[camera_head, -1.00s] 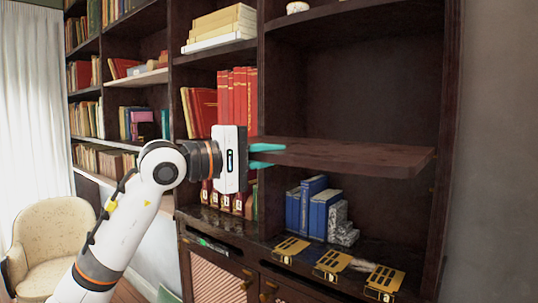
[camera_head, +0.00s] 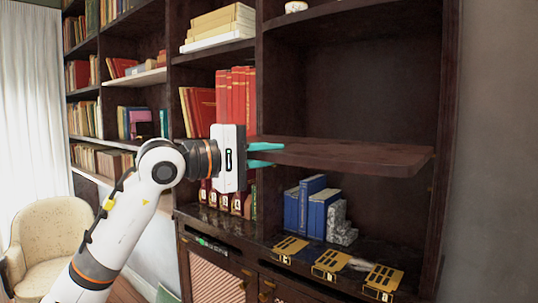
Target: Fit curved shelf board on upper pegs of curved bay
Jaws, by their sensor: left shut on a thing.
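The curved shelf board (camera_head: 350,155) is dark brown and roughly level inside the right bay (camera_head: 355,85) of the bookcase. My left gripper (camera_head: 264,155) has its teal fingers shut on the board's left end. The board reaches across to the right side of the bay, and its front right corner overlaps the right upright in the picture. A small brass-coloured peg (camera_head: 431,188) shows on the right upright below the board. The upper pegs are hidden, and I cannot tell whether the board touches them. My right gripper is not in view.
Blue books (camera_head: 312,205) and a grey stone-like block (camera_head: 340,223) stand on the ledge under the board. Yellow-brown numbered plates (camera_head: 332,263) lie along the front. Red books (camera_head: 237,100) fill the bay to the left. A cream armchair (camera_head: 52,240) stands far left.

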